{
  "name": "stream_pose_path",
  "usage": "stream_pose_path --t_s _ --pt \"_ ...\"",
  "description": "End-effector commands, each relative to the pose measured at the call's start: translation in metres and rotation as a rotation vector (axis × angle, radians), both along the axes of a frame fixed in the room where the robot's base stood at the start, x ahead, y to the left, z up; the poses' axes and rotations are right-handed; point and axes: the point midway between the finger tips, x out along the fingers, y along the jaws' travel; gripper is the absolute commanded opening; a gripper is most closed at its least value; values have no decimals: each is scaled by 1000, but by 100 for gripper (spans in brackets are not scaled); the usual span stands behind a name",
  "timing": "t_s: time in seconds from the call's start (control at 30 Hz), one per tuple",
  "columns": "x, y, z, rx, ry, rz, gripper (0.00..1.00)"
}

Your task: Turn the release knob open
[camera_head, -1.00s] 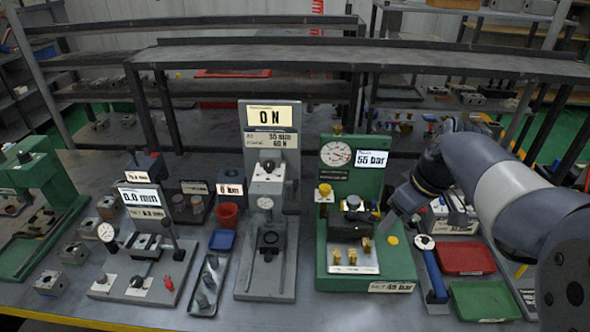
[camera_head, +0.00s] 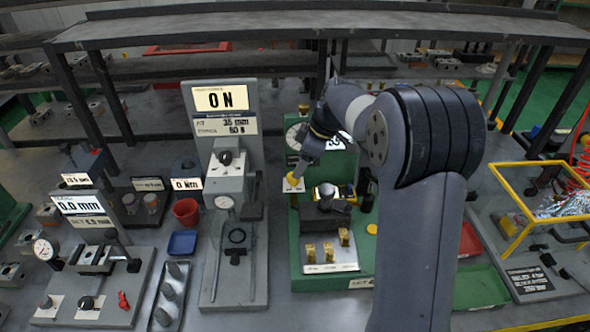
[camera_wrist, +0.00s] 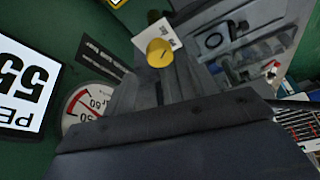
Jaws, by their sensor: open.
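The yellow knob (camera_head: 293,183) sits at the left of the green pressure station (camera_head: 296,250). In the wrist view the yellow knob (camera_wrist: 160,52) shows its round face with a small dark mark, beside a white label. My gripper (camera_head: 298,173) is just above the knob, pointing down. In the wrist view my open gripper (camera_wrist: 158,82) has its fingers reaching toward the knob, which shows between or just beyond their tips. I cannot tell whether they touch it. The gauge (camera_wrist: 86,104) is partly hidden by my gripper.
Brass fittings (camera_head: 327,251) and a dark clamped block stand on the green station's front. A grey press (camera_head: 232,215) reading 0 N stands close on the left. A yellow-framed bin (camera_head: 505,225) is at the right.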

Motion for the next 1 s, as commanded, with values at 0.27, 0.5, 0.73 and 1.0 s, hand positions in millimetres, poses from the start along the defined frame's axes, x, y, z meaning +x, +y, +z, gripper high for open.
stream_pose_path --t_s 0.27,0.5,0.73,1.0 --pt "4 14 -35 1 2 1 55" --pt "5 16 -41 0 -1 0 55" --pt "5 16 -41 0 -1 -1 48" --pt "5 16 -41 0 -1 -1 26"
